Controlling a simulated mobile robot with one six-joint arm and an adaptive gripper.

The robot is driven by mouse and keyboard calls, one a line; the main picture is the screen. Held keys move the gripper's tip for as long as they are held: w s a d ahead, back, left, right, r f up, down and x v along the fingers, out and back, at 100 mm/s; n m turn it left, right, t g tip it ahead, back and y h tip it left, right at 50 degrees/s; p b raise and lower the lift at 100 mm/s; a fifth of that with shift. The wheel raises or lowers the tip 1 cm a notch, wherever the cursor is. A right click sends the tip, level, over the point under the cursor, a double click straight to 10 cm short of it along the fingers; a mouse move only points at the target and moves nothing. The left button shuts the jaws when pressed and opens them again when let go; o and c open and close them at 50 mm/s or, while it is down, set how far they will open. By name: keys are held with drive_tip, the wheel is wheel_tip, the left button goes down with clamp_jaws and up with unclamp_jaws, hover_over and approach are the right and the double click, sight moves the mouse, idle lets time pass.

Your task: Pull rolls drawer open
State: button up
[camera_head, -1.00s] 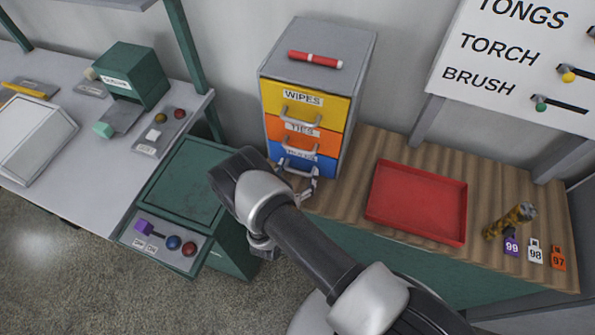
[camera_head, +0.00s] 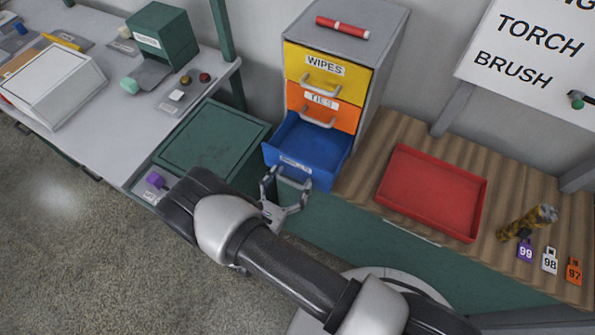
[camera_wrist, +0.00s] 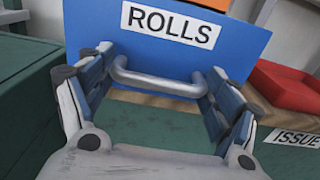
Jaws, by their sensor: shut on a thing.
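The blue rolls drawer (camera_head: 307,147) is the lowest in the grey cabinet (camera_head: 384,60) and stands pulled out, its inside showing and looking empty. Its front (camera_wrist: 165,40) carries the label ROLLS in the wrist view. My gripper (camera_head: 285,190) is at the drawer front in the head view. In the wrist view, my gripper (camera_wrist: 157,85) has its fingers at both ends of the metal bar handle (camera_wrist: 158,82), shut on it. The handle is hidden behind the fingers in the head view.
The yellow WIPES drawer (camera_head: 325,72) and orange TIES drawer (camera_head: 322,106) above are shut. A red tray (camera_head: 432,190) lies to the right on the wooden top. A green-lidded box (camera_head: 212,142) stands close on the left. A red marker (camera_head: 342,27) lies on the cabinet.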

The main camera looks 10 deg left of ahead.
drive_tip(key=shift+s+a, duration=0.15)
drive_tip(key=shift+s, duration=0.05)
drive_tip(key=o, duration=1.3)
drive_tip(key=shift+a, duration=0.1)
